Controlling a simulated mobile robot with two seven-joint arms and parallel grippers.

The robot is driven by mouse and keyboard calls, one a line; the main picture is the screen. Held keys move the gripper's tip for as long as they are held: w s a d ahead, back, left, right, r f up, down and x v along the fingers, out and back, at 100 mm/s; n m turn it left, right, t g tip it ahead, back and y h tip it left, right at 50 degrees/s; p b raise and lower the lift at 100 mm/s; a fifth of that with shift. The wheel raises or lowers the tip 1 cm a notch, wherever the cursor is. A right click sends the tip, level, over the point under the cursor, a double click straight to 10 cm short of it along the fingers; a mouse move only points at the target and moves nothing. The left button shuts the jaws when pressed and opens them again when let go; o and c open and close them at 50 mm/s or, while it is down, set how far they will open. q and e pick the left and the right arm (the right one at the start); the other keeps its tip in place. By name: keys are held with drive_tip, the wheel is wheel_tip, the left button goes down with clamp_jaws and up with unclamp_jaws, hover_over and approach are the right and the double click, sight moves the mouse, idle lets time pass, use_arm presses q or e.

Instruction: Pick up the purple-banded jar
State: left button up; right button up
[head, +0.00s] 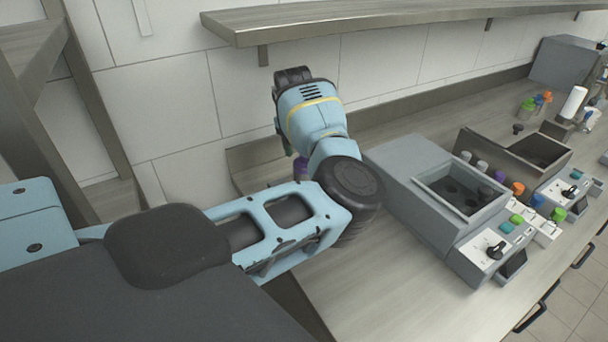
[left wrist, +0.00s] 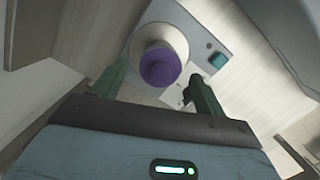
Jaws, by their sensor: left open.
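The jar with purple on it (left wrist: 160,66) shows in the left wrist view, seen from above, with a pale round part around the purple. My left gripper (left wrist: 158,72) is open, with one green finger on each side of the jar in that picture. I cannot tell whether the jar is at fingertip depth or beyond it. In the head view a small purple thing (head: 300,168) shows partly behind my left arm; it may be this jar. My right gripper is not in view.
A grey machine (head: 405,170) with an open bay stands on the counter (head: 370,300), right of my arm. A second machine and several colored-top jars are farther right. A shelf (head: 370,18) runs above. A pale panel with a teal button (left wrist: 218,60) lies beside the jar.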

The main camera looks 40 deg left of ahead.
sight(304, 173)
use_arm(q)
drive_tip(key=shift+w+f, duration=0.25)
drive_tip(key=shift+f, duration=1.1)
drive_tip(key=shift+w+f, duration=0.2)
drive_tip(key=shift+f, duration=1.15)
drive_tip(key=c, duration=1.1)
